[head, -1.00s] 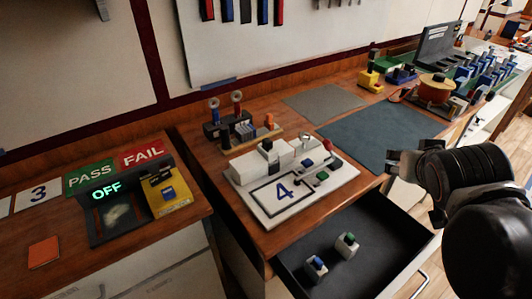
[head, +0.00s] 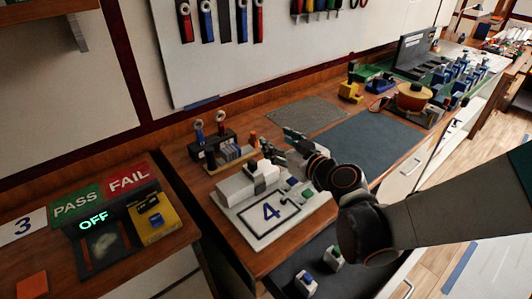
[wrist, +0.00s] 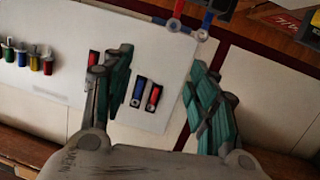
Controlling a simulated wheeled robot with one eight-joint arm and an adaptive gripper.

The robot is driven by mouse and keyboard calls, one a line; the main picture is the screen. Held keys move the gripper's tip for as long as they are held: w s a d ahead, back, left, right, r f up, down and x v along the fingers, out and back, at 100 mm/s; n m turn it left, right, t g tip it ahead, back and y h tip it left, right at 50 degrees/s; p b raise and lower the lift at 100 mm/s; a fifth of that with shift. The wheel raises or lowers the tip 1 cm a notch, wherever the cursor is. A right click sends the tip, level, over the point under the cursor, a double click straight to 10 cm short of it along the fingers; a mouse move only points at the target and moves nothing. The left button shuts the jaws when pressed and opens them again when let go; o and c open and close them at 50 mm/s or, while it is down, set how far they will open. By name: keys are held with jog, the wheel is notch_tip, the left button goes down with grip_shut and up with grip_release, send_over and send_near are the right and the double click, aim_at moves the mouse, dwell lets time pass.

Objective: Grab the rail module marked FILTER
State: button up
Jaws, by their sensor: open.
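No FILTER lettering can be read in either view, so I cannot tell which module bears it. A white fixture board marked 4 (head: 268,231) on the bench carries a white block (head: 235,188), a dark-topped grey part (head: 265,171) and small blue and green pieces. My gripper (head: 276,142) is open and empty above the bench, behind the board. In the wrist view my gripper's fingers (wrist: 160,62) stand apart, facing the wall panel.
The open drawer (head: 348,285) juts out below the bench, partly under my arm. A rack with two ringed posts (head: 215,145) stands behind the board. A blue-grey mat (head: 370,148) lies clear to the right. A yellow device (head: 155,221) sits by the PASS and FAIL signs.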

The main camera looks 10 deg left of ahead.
aim_at(254, 165)
jog(key=s+a+f+g, duration=0.2)
jog(key=s+f+g, duration=0.15)
jog(key=f, duration=0.25)
jog(key=shift+n+t, duration=0.3)
jog(key=shift+t, duration=0.05)
jog(key=x, duration=0.2)
jog(key=b+x, duration=0.1)
jog(key=x, duration=0.1)
jog(key=b+x, duration=0.1)
jog(key=x, duration=0.2)
jog(key=shift+s+a+f, duration=0.1)
jog(key=shift+s+f, duration=0.15)
jog(key=shift+f, duration=0.1)
jog(key=shift+b+x, duration=1.15)
jog(key=shift+x, duration=1.75)
jog(key=shift+w+r, duration=0.1)
jog(key=c, duration=1.2)
